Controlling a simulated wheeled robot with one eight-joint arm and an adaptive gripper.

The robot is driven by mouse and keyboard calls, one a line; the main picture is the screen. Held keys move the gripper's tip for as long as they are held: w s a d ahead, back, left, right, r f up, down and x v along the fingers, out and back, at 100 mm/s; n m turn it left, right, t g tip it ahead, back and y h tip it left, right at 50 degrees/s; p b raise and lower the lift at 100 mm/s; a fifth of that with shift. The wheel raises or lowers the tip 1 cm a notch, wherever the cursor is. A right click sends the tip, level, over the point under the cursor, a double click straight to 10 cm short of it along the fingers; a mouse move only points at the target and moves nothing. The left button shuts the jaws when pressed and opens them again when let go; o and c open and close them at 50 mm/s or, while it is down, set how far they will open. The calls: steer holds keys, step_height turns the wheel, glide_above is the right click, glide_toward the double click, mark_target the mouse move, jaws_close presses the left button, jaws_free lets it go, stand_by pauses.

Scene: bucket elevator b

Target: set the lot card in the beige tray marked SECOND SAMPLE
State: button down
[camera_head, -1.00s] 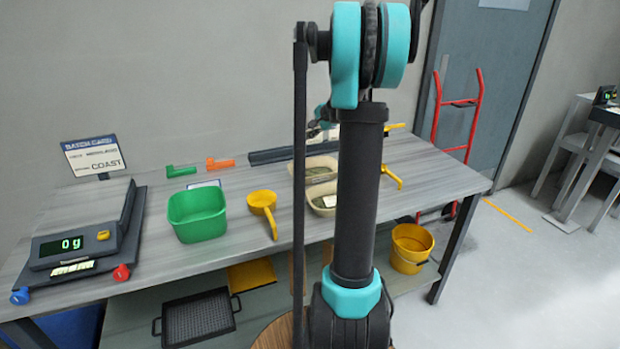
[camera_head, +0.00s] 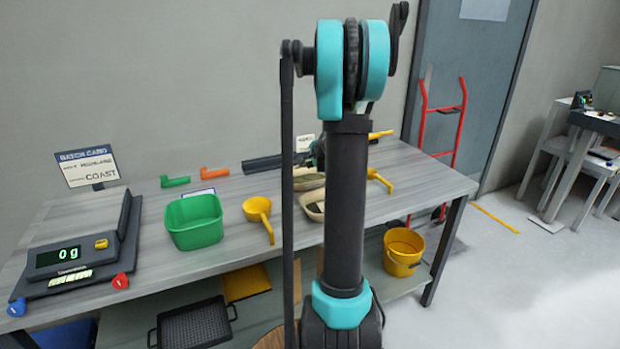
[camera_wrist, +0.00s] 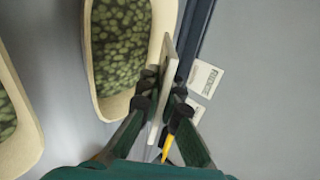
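My gripper (camera_wrist: 163,100) is shut on a thin pale card (camera_wrist: 166,75), seen nearly edge-on in the wrist view; its print is not visible. The card is beside the right rim of a beige tray (camera_wrist: 98,95) with green mottled contents; I cannot tell whether they touch. A second beige tray (camera_wrist: 25,90) is at the left edge. In the head view my arm partly hides the beige trays (camera_head: 306,212), and a white card (camera_head: 304,143) shows above them by my gripper. I cannot read which tray is marked SECOND SAMPLE.
Two small printed labels (camera_wrist: 204,78) are right of a dark bar in the wrist view. The bench (camera_head: 155,262) also holds a green tub (camera_head: 195,222), a yellow scoop (camera_head: 257,210) and a scale (camera_head: 75,260). A yellow bucket (camera_head: 404,250) is below.

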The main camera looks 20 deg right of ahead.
steer(key=shift+f, duration=1.65)
steer(key=c, duration=1.9)
jaws_free()
steer(key=v, duration=0.8)
steer(key=shift+r, duration=0.1)
